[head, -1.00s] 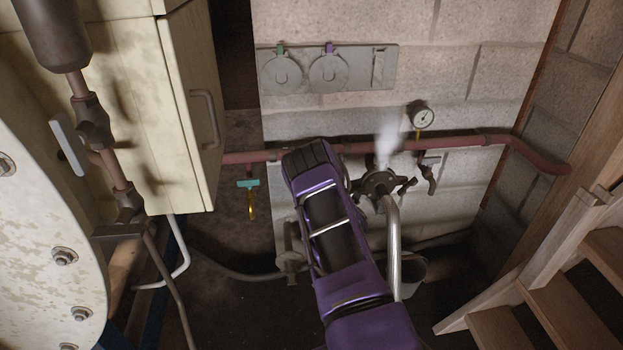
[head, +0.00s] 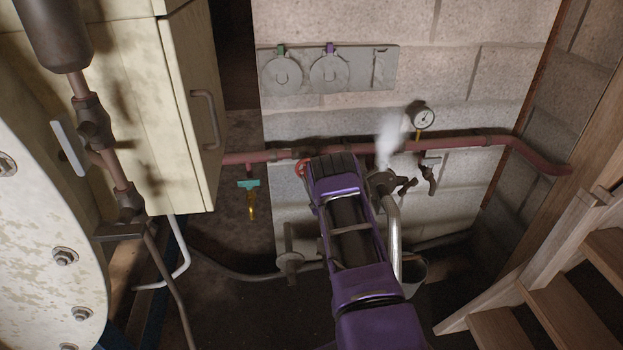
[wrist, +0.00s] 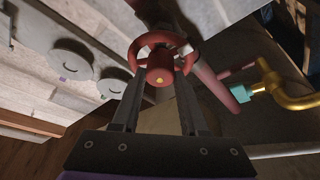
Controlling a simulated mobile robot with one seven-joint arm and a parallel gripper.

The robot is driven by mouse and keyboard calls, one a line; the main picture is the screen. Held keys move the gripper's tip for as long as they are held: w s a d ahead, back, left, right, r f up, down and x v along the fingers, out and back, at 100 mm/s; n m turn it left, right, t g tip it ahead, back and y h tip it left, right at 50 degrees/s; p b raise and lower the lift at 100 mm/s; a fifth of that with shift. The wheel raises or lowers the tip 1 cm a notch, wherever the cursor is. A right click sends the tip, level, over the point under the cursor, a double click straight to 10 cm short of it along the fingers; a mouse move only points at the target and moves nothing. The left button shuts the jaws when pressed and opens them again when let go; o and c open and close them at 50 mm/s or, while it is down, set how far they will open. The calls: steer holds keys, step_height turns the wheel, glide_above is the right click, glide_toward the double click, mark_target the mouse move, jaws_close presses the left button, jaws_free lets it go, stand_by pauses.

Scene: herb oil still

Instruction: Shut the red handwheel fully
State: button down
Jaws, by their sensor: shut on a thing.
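The red handwheel (wrist: 160,66) shows near the top middle of the wrist view, with its round hub facing me. My gripper (wrist: 159,90) has one finger on each side of the hub, reaching the wheel's rim, and is shut on the wheel. In the head view only a thin red edge of the handwheel (head: 301,168) shows, left of my purple arm. My arm hides the rest of the wheel and the fingertips there.
A red pipe (head: 465,142) runs along the block wall. White steam (head: 389,142) rises beside the valve fitting (head: 382,182), below left of a gauge (head: 422,116). A teal-handled tap (head: 249,184) hangs at left. Wooden stairs (head: 570,290) stand at right.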

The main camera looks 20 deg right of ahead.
stand_by(0.3)
steer(key=shift+c, duration=2.1)
jaws_free()
steer(key=p+v, duration=0.2)
steer(key=v, duration=1.5)
steer(key=shift+s, duration=0.2)
steer(key=shift+w+a, duration=0.1)
